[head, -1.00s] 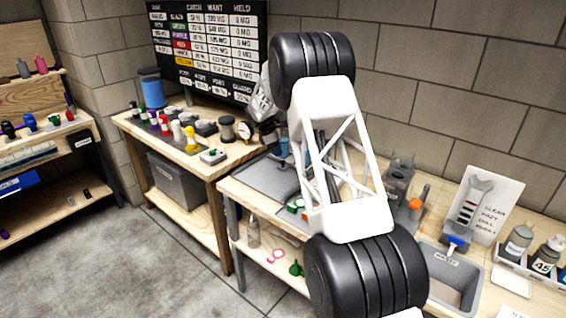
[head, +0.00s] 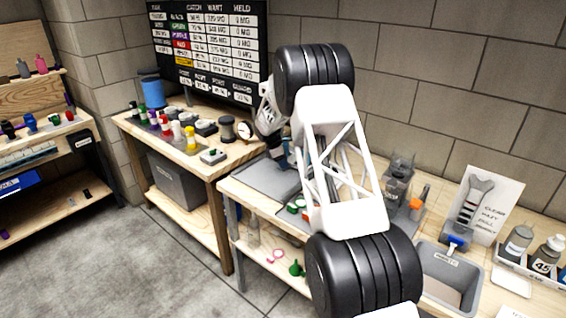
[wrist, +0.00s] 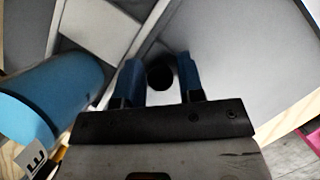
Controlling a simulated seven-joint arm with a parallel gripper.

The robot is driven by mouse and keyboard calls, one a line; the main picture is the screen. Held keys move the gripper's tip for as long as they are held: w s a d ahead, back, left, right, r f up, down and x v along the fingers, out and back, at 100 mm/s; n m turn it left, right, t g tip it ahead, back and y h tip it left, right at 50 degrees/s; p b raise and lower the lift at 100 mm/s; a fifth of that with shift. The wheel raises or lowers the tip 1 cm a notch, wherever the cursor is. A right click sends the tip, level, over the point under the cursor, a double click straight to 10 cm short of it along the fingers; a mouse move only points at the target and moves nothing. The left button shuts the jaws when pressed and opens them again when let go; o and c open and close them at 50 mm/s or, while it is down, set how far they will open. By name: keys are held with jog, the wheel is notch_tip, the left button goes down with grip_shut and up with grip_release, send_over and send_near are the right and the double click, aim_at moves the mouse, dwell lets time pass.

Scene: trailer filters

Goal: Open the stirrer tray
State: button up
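A flat grey tray or lid (head: 258,177), which I take to be the stirrer tray, lies on the workbench left of my arm. The wrist view shows a smooth grey surface (wrist: 235,50) with a dark round knob (wrist: 160,77) on it. My gripper (wrist: 159,72) has two blue fingers, spread apart. The knob shows between them with a gap on each side, and I cannot tell how far below the fingertips it is. In the head view the blue fingers (head: 283,160) are small, just above the tray, partly hidden by my arm.
A blue cylinder with a label (wrist: 45,105) is close on the left in the wrist view. A grey waste bin (head: 447,278) is sunk in the bench at right. A dial gauge (head: 245,131) and several small bottles stand on the left table. The wall is close behind.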

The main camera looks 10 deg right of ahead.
grip_shut()
jog(key=s+a, duration=0.9)
jog(key=shift+s+a, duration=0.2)
jog(key=shift+a, duration=0.1)
dwell(0.3)
grip_release()
jog(key=shift+r, duration=0.15)
jog(key=v, duration=0.7)
jog(key=shift+r, duration=0.25)
